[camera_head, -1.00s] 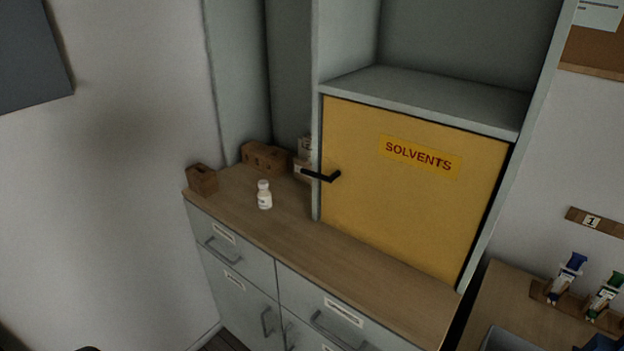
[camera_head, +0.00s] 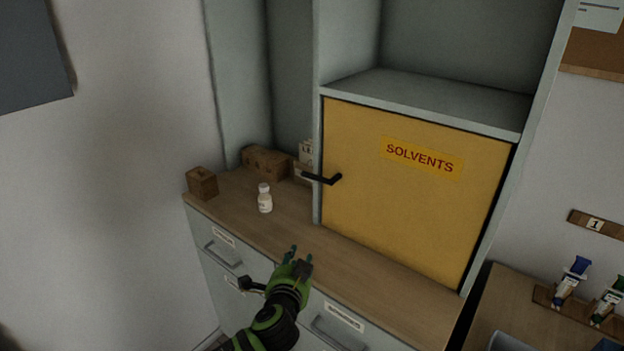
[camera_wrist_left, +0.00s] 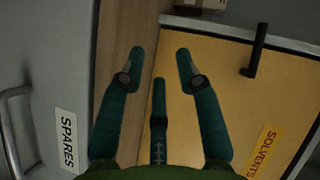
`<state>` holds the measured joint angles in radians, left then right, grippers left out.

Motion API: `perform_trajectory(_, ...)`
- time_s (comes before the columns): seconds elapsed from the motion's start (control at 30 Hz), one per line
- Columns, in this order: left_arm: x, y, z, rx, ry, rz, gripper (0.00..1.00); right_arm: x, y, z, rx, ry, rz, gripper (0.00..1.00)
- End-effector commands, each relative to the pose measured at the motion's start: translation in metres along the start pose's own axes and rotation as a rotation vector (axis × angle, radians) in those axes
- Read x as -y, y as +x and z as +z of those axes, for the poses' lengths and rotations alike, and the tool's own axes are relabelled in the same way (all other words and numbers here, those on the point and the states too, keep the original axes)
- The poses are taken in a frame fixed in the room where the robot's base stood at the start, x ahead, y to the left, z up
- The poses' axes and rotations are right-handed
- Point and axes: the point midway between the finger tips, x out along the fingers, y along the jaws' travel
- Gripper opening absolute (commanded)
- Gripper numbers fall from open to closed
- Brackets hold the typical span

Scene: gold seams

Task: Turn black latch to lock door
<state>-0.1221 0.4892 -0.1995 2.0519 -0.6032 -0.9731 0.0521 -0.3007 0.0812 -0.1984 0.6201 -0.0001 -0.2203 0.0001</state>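The yellow door (camera_head: 410,215) marked SOLVENTS is closed flush in the grey cabinet. The black latch (camera_head: 323,178) sits at the door's left edge, its lever pointing left across the frame post, roughly level. In the left wrist view the latch (camera_wrist_left: 255,48) shows at upper right, beyond the fingers. My left gripper (camera_head: 298,256) is in front of the counter's edge, below the latch and apart from it. In the left wrist view its teal fingers (camera_wrist_left: 160,65) are spread with nothing between them. My right gripper is not in view.
A white bottle (camera_head: 265,200) stands on the wooden counter (camera_head: 375,282) left of the door. Drawer handles (camera_head: 335,333) stick out below the counter. The counter before the door is clear.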

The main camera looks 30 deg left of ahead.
Motion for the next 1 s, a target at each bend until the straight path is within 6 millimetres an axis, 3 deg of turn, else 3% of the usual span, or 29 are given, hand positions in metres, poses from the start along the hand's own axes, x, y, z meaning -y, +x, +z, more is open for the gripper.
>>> perform_trajectory(0.03,0.03,0.018,-0.016,-0.065,0.077,-0.09,0.34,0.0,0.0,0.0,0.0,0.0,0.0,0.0)
perform_trajectory(0.1,0.065,0.036,-0.037,-0.15,0.187,-0.2,0.34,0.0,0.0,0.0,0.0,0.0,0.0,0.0)
perform_trajectory(0.2,0.098,0.05,-0.059,-0.233,0.313,-0.303,0.34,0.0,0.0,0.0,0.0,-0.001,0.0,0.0)
perform_trajectory(0.27,0.108,0.054,-0.066,-0.259,0.358,-0.335,0.34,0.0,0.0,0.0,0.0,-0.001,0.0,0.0)
perform_trajectory(0.47,0.12,0.068,-0.076,-0.277,0.389,-0.357,0.34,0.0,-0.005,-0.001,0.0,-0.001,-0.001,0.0)
perform_trajectory(0.8,0.131,0.109,-0.09,-0.274,0.386,-0.355,0.34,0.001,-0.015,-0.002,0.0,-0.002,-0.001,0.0)
perform_trajectory(1.0,0.133,0.119,-0.093,-0.276,0.386,-0.354,0.34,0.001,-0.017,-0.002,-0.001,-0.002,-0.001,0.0)
